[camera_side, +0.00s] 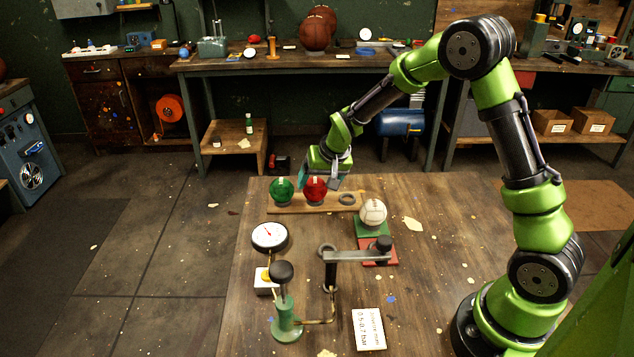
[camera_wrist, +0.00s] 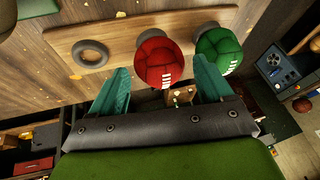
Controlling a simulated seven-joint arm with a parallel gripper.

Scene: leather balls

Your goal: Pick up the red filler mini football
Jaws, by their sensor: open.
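The red mini football (camera_side: 315,190) sits on a wooden board (camera_side: 290,209) at the far end of the table, between a green mini football (camera_side: 281,191) and an empty dark ring (camera_side: 347,199). In the wrist view the red ball (camera_wrist: 158,62) lies just beyond and between the teal fingers of my gripper (camera_wrist: 162,83). The green ball (camera_wrist: 219,50) is right of it, near the right finger, and the empty ring (camera_wrist: 90,53) is to the left. My gripper is open and empty; it also shows in the side view (camera_side: 334,178), beside the red ball's right side.
A white ball (camera_side: 373,212) rests on a green block right of the board. A pressure gauge (camera_side: 269,236), a green hand pump (camera_side: 286,318), a metal bracket arm (camera_side: 350,257) and a printed card (camera_side: 368,329) stand nearer.

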